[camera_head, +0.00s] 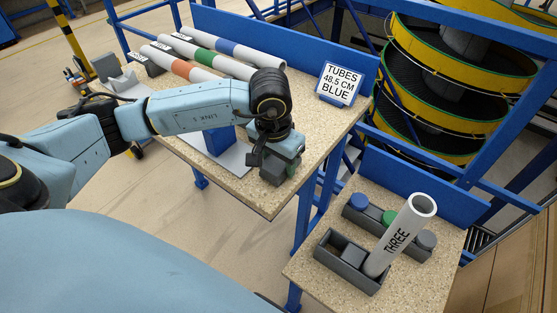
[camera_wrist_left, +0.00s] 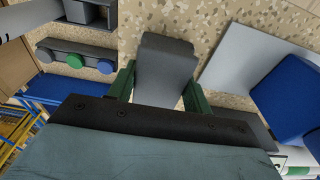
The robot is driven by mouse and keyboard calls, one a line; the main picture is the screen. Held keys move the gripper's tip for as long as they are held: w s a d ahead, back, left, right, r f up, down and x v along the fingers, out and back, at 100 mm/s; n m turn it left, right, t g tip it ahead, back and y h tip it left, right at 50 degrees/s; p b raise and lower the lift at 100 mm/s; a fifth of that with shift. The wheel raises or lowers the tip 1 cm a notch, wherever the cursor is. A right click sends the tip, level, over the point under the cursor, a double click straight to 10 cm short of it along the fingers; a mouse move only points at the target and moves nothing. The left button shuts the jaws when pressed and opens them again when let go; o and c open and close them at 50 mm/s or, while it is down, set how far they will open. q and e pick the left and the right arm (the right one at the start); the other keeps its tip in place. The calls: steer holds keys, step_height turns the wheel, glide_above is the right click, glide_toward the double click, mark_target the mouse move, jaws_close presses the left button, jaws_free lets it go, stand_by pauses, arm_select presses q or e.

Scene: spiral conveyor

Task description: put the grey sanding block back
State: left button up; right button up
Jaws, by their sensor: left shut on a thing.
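The grey sanding block (camera_wrist_left: 164,68) is between the green fingers of my left gripper in the left wrist view. My left gripper (camera_head: 278,160) is shut on it near the front right corner of the large speckled table (camera_head: 262,203). In the head view the block (camera_head: 272,175) shows only partly below the fingers, low at the tabletop. I cannot tell whether it touches the table. My right gripper is not in view.
A blue block (camera_head: 219,139) on a grey plate (camera_head: 237,158) stands left of the gripper. Banded tubes (camera_head: 205,57) and a sign (camera_head: 340,85) are behind. The lower table (camera_head: 425,277) holds a grey box (camera_head: 345,276) with tube THREE (camera_head: 402,237) and a capped rack (camera_head: 365,220).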

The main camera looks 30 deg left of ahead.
mark_target(274, 162)
arm_select(q)
steer(key=shift+f, duration=0.15)
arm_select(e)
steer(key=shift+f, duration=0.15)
arm_select(q)
steer(key=o, duration=1)
steer(key=shift+a+f, duration=0.1)
steer(key=shift+p, duration=0.3)
step_height(274, 162, up, 14)
steer(key=s+p, duration=0.1)
steer(key=shift+a+f, duration=0.15)
steer(key=shift+a, duration=0.05)
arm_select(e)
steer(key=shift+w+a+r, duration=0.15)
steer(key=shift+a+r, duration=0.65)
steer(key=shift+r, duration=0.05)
